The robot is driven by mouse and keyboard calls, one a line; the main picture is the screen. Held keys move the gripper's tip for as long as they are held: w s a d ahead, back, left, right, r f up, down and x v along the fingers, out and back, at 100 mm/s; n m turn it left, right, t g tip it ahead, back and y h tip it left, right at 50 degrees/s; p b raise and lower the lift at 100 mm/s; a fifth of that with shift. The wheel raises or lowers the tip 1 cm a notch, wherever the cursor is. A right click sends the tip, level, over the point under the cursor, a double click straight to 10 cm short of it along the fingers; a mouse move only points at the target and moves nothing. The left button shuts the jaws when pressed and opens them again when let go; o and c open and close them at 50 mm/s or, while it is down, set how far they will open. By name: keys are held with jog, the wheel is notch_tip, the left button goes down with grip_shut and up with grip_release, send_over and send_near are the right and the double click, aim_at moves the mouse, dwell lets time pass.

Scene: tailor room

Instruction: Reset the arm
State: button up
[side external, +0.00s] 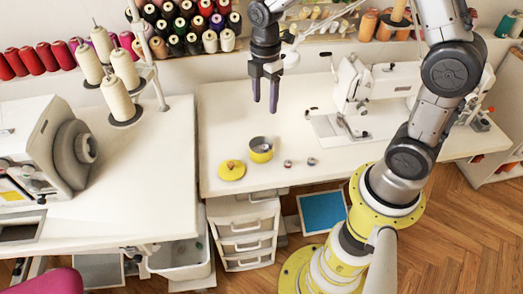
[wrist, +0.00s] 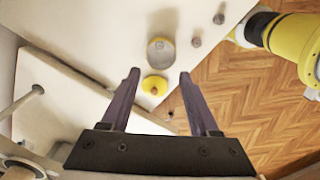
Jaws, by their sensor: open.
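My gripper (side external: 265,90) is open and empty, pointing down well above the white table. In the wrist view its two fingers (wrist: 158,78) are spread apart with nothing held between them. A small yellow and grey pot (side external: 261,150) stands open on the table near its front edge. Its yellow lid (side external: 232,170) lies apart to the left. Two small spools (side external: 288,164) and (side external: 311,162) stand to the right of the pot. The wrist view shows the pot (wrist: 161,54) and the lid (wrist: 155,86) below and beyond the fingers.
A white sewing machine (side external: 355,85) stands on the table to the right. A serger (side external: 45,150) and tall thread cones (side external: 116,100) are on the left table. Racks of coloured thread (side external: 185,25) line the back. The table below my gripper is largely clear.

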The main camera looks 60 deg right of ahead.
jog(key=shift+r, duration=0.7)
jog(key=s+a+r+m+t, duration=0.1)
jog(key=s+r+t, duration=0.3)
jog(key=r, duration=0.7)
jog(key=s+a+m+t, duration=0.1)
jog(key=s+m, duration=1.3)
jog(key=s, duration=0.1)
jog(key=shift+s+r+t, duration=0.15)
jog(key=shift+r+t, duration=0.15)
jog(key=shift+r, duration=0.05)
